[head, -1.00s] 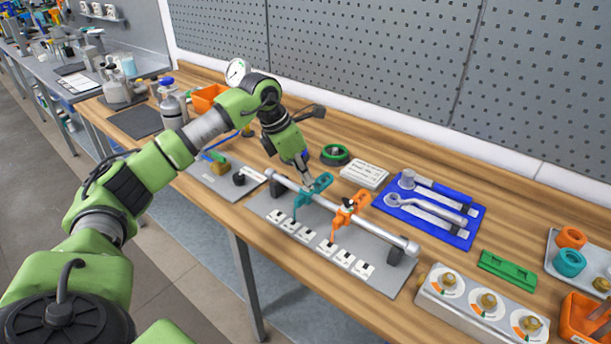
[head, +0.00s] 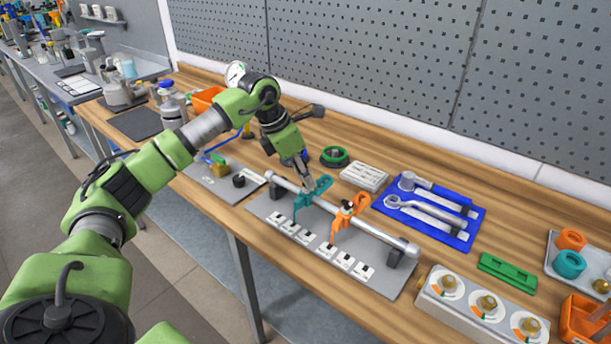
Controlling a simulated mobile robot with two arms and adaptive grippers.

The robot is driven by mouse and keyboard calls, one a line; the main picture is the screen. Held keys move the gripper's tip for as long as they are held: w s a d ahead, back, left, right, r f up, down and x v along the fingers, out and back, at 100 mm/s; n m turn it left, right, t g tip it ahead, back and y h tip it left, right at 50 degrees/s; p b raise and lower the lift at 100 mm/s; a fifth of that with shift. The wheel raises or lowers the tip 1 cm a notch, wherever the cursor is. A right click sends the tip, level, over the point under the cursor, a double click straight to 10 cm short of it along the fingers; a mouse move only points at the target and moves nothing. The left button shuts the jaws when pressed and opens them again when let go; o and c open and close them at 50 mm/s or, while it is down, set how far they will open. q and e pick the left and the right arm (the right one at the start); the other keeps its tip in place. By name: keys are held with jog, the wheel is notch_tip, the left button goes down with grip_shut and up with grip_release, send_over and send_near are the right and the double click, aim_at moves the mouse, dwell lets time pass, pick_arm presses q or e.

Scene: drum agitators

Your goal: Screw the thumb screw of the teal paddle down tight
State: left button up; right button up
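The teal paddle (head: 303,201) sits on the silver shaft (head: 380,235), left of the orange paddle (head: 346,212), with its tip hanging down toward the white-marked plate. My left gripper (head: 308,187) is right above the teal paddle's hub, pointing down, its fingertips at or very near the top of it. The teal paddle's thumb screw is hidden by the fingers or too small to make out. I cannot tell whether the fingers are closed on it. The orange paddle has a dark screw on top. My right gripper is not in view.
The shaft rests on dark supports above a grey plate (head: 375,279). Behind it are a green tape roll (head: 334,156), a stack of cards (head: 365,177) and a blue tray (head: 436,232) with wrenches. A dial box (head: 480,308) stands at front right.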

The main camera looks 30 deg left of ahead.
pick_arm(q)
jog(key=v, duration=1.1)
jog(key=shift+r, duration=0.4)
jog(key=shift+s, duration=0.1)
